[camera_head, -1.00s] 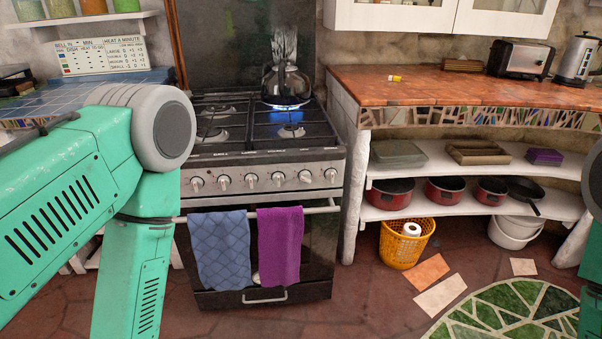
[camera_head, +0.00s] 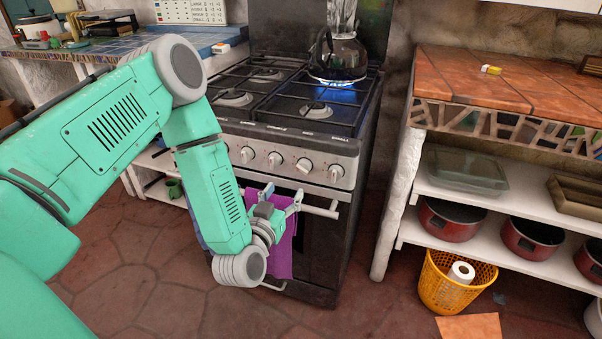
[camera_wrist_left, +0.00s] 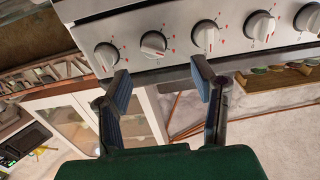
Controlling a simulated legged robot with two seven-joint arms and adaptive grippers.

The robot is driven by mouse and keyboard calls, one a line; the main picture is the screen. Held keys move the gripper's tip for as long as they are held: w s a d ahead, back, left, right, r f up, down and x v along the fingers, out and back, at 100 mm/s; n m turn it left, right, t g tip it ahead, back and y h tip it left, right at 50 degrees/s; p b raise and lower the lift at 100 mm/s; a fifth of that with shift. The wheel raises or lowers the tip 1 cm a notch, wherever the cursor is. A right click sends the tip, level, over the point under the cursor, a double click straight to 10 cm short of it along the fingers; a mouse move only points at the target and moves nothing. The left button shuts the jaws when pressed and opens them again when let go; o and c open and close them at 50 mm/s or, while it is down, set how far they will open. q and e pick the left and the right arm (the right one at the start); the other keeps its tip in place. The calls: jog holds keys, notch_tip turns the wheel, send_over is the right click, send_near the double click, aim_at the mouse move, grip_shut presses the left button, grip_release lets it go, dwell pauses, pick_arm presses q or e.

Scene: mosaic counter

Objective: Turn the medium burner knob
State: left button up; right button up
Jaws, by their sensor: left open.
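The stove (camera_head: 300,140) has a row of round silver knobs on its front panel. In the head view a middle knob (camera_head: 275,160) and its neighbours to the right (camera_head: 304,166) (camera_head: 336,172) show clearly; my left arm hides part of the row. I cannot tell which knob is the medium burner's. My left gripper (camera_head: 283,193) is open and empty, just below and in front of the panel. In the left wrist view the gripper (camera_wrist_left: 160,80) has its fingers apart, with a knob (camera_wrist_left: 153,44) beyond the gap; it touches no knob. My right gripper is out of view.
A glass kettle (camera_head: 342,55) stands over a blue flame at the back right. The oven handle (camera_head: 320,210) with a purple towel (camera_head: 282,255) is close to my gripper. A tiled counter (camera_head: 500,85) and an orange basket (camera_head: 450,285) are to the right.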

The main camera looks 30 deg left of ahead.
aim_at(302, 172)
pick_arm(q)
jog(key=x, duration=0.3)
jog(key=d+b+x, duration=0.1)
jog(key=x, duration=0.1)
jog(key=d+x, duration=0.1)
jog(key=x, duration=0.2)
jog(key=shift+w+a+r+b, duration=0.1)
jog(key=shift+w+r+b, duration=0.2)
jog(key=shift+w, duration=0.25)
jog(key=shift+w+a+f, duration=0.15)
jog(key=shift+w+a, duration=0.15)
jog(key=shift+a, duration=0.4)
jog(key=shift+d, duration=0.15)
jog(key=c, duration=0.8)
jog(key=shift+d, duration=0.15)
jog(key=c, duration=0.3)
jog(key=shift+d, duration=0.1)
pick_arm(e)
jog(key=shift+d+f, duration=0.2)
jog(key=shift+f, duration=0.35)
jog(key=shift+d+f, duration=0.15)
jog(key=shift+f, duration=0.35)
